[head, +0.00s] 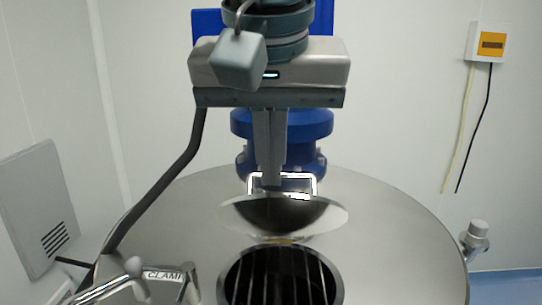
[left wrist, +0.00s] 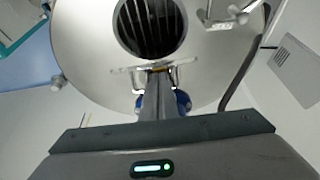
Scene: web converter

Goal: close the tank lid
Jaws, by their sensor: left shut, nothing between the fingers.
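The round steel tank lid (head: 283,215) stands tilted up behind the round tank opening (head: 272,258) in the head view. Dark bars cross the opening. The lid's loop handle (head: 314,184) is at its back. In the left wrist view the lid (left wrist: 128,69) shows nearly edge-on below the opening (left wrist: 174,28). My left gripper (head: 270,184) points down, fingers shut and empty, with its tips at the lid's handle side. The left wrist view shows the fingers (left wrist: 158,78) between the handle's legs. I cannot tell whether they touch. My right gripper is out of view.
The broad steel tank top (head: 405,225) surrounds the opening. A clamp (head: 135,280) stands at the front left and a knob fitting (head: 476,236) at the right rim. A blue machine part (head: 310,125) rises behind the lid. A grey panel (head: 40,210) is on the left wall.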

